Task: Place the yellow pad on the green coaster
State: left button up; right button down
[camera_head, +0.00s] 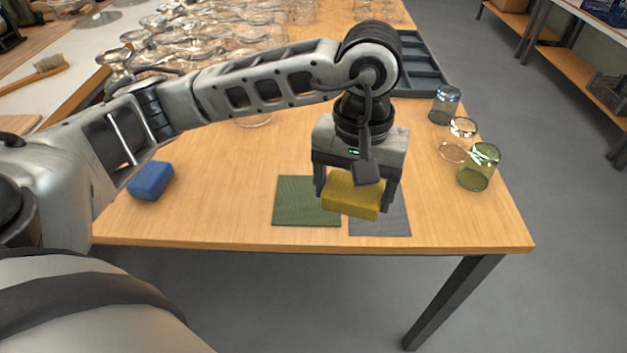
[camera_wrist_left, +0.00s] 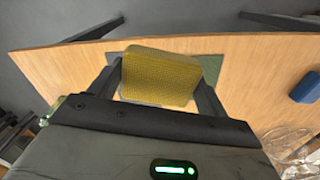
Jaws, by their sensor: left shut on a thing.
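The yellow pad (camera_head: 353,194) is held between the fingers of my left gripper (camera_head: 358,190), which is shut on it. In the head view the pad hangs in front of the grey coaster and overlaps the right edge of the green coaster. The pad (camera_wrist_left: 160,77) fills the space between the fingers in the left wrist view. The green coaster (camera_head: 300,203) lies flat on the table near its front edge, with nothing seen on it. It shows partly behind the pad in the left wrist view (camera_wrist_left: 211,67). My right gripper is not in view.
The grey coaster (camera_head: 382,222) lies beside the green one, to its right. A blue pad (camera_head: 151,180) is at the left. Glass cups, including a green one (camera_head: 478,167), stand at the right edge. A dark tray (camera_head: 418,68) and many glasses (camera_head: 215,35) are farther back.

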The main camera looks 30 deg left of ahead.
pick_arm(q)
jog(key=r, duration=0.1)
jog(key=s+d+r+n, duration=0.2)
jog(key=shift+r+p, duration=0.15)
jog(key=shift+p, duration=0.2)
jog(key=shift+s+d+r+n, duration=0.15)
jog(key=shift+r+n, duration=0.1)
jog(key=shift+n, duration=0.25)
jog(key=w+a+f, duration=0.3)
jog(key=a+f, duration=0.1)
jog(key=a, duration=0.4)
send_over(307, 199)
jog(key=d, duration=0.1)
jog(key=f, duration=0.4)
jog(key=shift+s+f, duration=0.25)
jog(key=shift+f, duration=0.1)
jog(key=f, duration=0.1)
jog(key=a+f+p, duration=0.1)
jog(key=f, duration=0.1)
jog(key=shift+w+f, duration=0.15)
jog(key=shift+f, duration=0.4)
jog(key=shift+w, duration=0.1)
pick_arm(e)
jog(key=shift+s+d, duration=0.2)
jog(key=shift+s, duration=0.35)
